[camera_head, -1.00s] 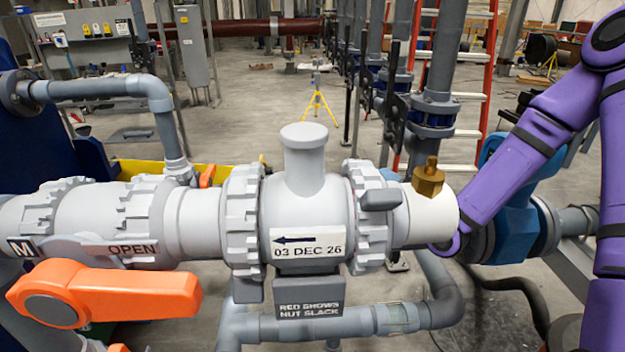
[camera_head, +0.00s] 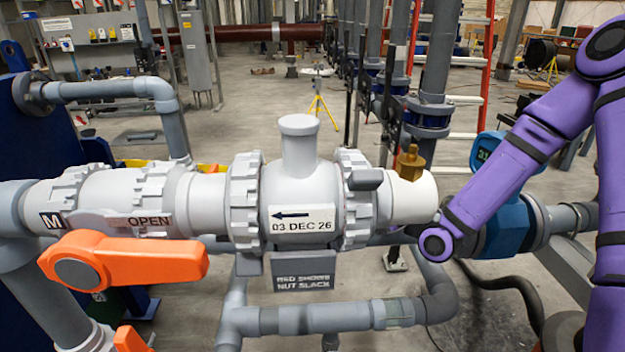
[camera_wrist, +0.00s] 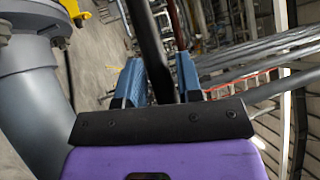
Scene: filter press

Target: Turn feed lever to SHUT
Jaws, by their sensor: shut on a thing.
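A large orange lever (camera_head: 130,261) lies about level under the white pipe's left part, beside a grey plate marked OPEN (camera_head: 150,221). Part of a second orange handle (camera_head: 131,340) shows below it. No feed label is legible, so I cannot tell which lever is the feed lever. My gripper (camera_wrist: 159,80) shows in the wrist view with two blue fingers. A dark bar (camera_wrist: 150,45) runs between them, and the fingers are shut on it. I cannot tell what the bar belongs to. In the head view my gripper is not visible.
A white valve body (camera_head: 302,190) with ribbed nuts fills the middle. A brass fitting (camera_head: 409,163) stands up on the pipe's right end. A lower grey pipe (camera_head: 320,318) crosses below. A blue meter (camera_head: 505,223) sits behind my arm. A grey pipe elbow (camera_wrist: 35,100) is at left in the wrist view.

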